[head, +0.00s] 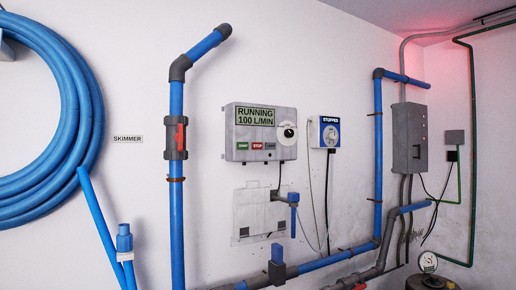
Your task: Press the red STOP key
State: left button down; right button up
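A grey control box (262,164) hangs on the white wall near the middle of the head view. Its display (255,116) reads "RUNNING 100 L/MIN". Below the display is a row of small keys. The red STOP key (257,146) is in the middle, between a green key (242,146) on its left and a dark grey key (270,146) on its right. A round dial (288,132) sits at the right of the box. Nothing covers the red key. Neither of my grippers is in view.
A blue-and-white unit (330,133) reading "STOPPED" hangs just right of the box. Blue pipes (177,215) run on both sides and below. A coiled blue hose (92,100) hangs at left. A grey cabinet (410,138) is at right. The space before the box looks clear.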

aim_at(255, 145)
jog(key=i+j, duration=0.1)
jog(key=i, duration=0.35)
jog(key=i+j, duration=0.1)
jog(key=i, duration=0.4)
jog(key=i+j, duration=0.1)
jog(key=i, duration=0.35)
jog(key=z, duration=1.25)
